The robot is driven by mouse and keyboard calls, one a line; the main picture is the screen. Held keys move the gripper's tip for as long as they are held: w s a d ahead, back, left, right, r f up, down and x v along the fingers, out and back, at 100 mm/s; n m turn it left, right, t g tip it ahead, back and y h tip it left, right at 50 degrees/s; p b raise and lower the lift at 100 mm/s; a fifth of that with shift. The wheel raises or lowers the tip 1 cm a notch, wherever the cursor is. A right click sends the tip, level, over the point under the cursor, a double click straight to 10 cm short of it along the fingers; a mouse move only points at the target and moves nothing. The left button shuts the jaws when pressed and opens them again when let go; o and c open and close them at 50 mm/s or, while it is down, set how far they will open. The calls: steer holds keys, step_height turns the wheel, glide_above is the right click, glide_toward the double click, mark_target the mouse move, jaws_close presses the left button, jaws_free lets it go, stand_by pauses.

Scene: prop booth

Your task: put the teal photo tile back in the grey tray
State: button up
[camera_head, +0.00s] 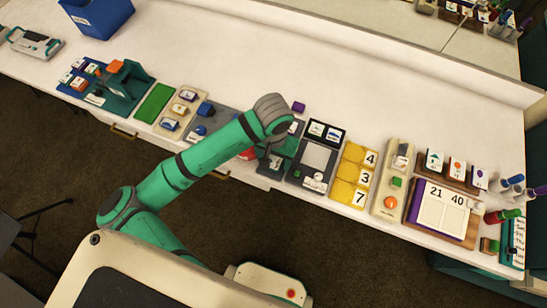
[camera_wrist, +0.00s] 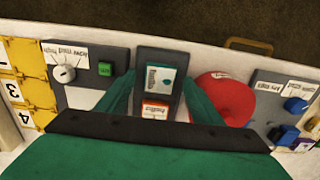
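In the wrist view a small dark grey tray (camera_wrist: 145,56) stands upside down in the picture, between my gripper's fingers. A white tile with a teal picture (camera_wrist: 162,78) shows within the tray's outline; whether it rests in it or sits above it I cannot tell. An orange-and-white labelled piece (camera_wrist: 155,110) is just below it in the picture. My gripper (camera_wrist: 158,80) has its two green fingers apart, one on each side of the tile, with gaps visible. In the head view my gripper (camera_head: 283,150) is over the counter and the tile is hidden by my arm.
A red round object (camera_wrist: 222,98) is close to the right finger. A grey panel with a knob and green button (camera_wrist: 85,65) is at the left.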

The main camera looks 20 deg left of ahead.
steer(key=shift+r, duration=0.1)
step_height(320, 180, up, 11)
stand_by(0.7)
steer(key=shift+f, duration=0.2)
